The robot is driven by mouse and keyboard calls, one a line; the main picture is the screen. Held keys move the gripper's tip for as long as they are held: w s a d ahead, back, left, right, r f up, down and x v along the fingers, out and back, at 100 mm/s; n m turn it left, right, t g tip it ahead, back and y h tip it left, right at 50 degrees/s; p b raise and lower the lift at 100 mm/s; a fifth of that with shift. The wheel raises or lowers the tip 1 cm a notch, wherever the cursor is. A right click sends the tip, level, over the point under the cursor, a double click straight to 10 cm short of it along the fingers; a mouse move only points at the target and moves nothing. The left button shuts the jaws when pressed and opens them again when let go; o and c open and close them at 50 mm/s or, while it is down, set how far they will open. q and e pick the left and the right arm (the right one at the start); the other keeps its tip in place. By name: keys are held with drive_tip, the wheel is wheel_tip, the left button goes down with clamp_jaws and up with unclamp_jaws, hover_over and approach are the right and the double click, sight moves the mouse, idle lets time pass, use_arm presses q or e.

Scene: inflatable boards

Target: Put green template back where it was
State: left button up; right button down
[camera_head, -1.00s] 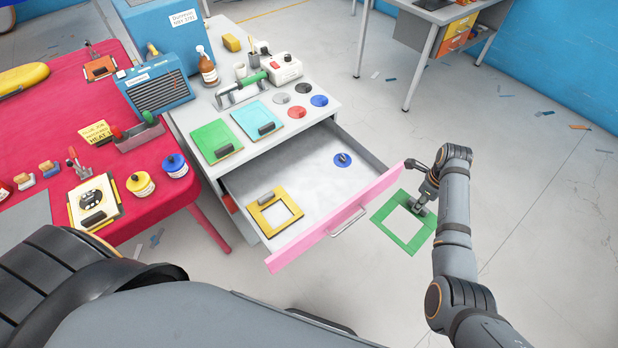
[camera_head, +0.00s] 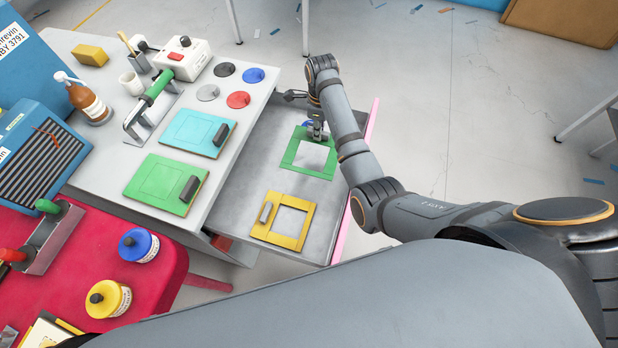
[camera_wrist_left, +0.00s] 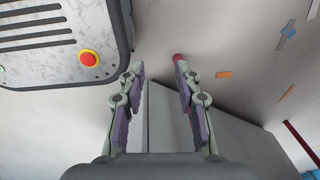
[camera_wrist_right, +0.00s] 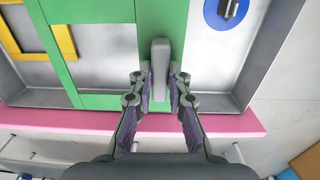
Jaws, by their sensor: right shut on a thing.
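The green template (camera_head: 291,152), a flat square frame with an open middle, is over the right part of the open drawer. My right gripper (camera_head: 318,132) is shut on its grey handle (camera_wrist_right: 160,62). In the right wrist view the green template (camera_wrist_right: 165,20) overlaps the drawer's near wall and partly covers the yellow template (camera_wrist_right: 63,42), so it appears held above the floor. Exact height cannot be told. A second green board (camera_head: 160,180) with a dark handle lies on the cabinet top. My left gripper (camera_wrist_left: 160,75) is open and empty, away from the objects.
The drawer (camera_head: 246,192) has a pink front (camera_head: 340,238). Inside lie the yellow template (camera_head: 268,231) and a blue round piece (camera_wrist_right: 226,10). A cyan board (camera_head: 190,131) and coloured discs lie on the cabinet top. The drawer floor between the templates and cabinet is clear.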

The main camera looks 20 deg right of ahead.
drive_tip(key=shift+a+f, duration=0.2)
drive_tip(key=shift+f, duration=0.3)
drive_tip(key=shift+a, duration=0.1)
wheel_tip(320, 180, down, 5)
drive_tip(key=shift+r, duration=0.1)
drive_tip(key=shift+f, duration=0.5)
use_arm(q)
drive_tip(key=shift+w+a+f+b, duration=0.15)
drive_tip(key=shift+w+a+f, duration=0.15)
drive_tip(key=shift+f, duration=0.15)
drive_tip(key=shift+w+a+f+b, duration=0.15)
drive_tip(key=shift+w+a+f, duration=0.15)
drive_tip(key=shift+f, duration=0.15)
use_arm(e)
drive_tip(key=shift+f, duration=1.85)
drive_tip(key=c, duration=1.3)
unclamp_jaws()
drive_tip(key=shift+f, duration=0.1)
